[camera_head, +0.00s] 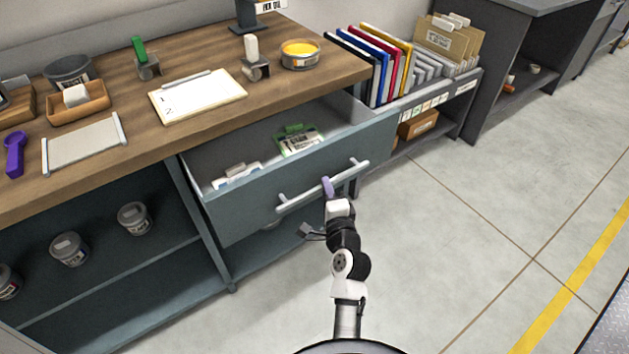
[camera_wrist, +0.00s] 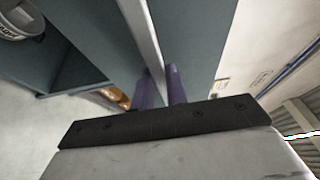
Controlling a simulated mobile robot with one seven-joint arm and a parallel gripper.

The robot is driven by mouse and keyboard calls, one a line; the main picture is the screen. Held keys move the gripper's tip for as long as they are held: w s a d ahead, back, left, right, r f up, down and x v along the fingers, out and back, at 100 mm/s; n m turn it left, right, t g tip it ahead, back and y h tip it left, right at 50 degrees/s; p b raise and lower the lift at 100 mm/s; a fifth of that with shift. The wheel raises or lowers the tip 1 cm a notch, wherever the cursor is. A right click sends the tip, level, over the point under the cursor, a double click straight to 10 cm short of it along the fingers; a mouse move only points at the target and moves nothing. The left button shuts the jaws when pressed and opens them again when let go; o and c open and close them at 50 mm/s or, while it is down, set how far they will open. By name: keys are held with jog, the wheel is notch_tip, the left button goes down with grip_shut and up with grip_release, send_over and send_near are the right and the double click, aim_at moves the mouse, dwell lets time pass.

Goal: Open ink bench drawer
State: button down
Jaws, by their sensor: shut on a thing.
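The ink bench drawer (camera_head: 255,207) is grey-blue and stands pulled out from under the wooden bench top (camera_head: 200,118). Its inside shows, with a green-and-white packet (camera_head: 299,140) and white items (camera_head: 236,176) in it. A light bar handle (camera_head: 296,198) runs across its front. My gripper (camera_head: 328,187) has purple fingers and is shut on the handle right of its middle. In the wrist view the purple fingers (camera_wrist: 161,88) sit on both sides of the handle bar (camera_wrist: 146,40). The fingertips are partly hidden.
Open shelves with grey tins (camera_head: 69,249) lie left below the bench. Coloured binders (camera_head: 385,62) stand on a rack at right. A clipboard (camera_head: 197,95) lies on the bench. The floor (camera_head: 440,240) before the drawer and to its right is clear.

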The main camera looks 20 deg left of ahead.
jog(key=shift+s+d+b, duration=0.35)
jog(key=shift+s+d, duration=0.45)
jog(key=shift+d, duration=0.25)
jog(key=shift+s+d+b, duration=0.35)
jog(key=shift+s+d, duration=0.4)
jog(key=shift+d, duration=0.25)
jog(key=c, duration=1.4)
grip_release()
jog(key=shift+s, duration=0.1)
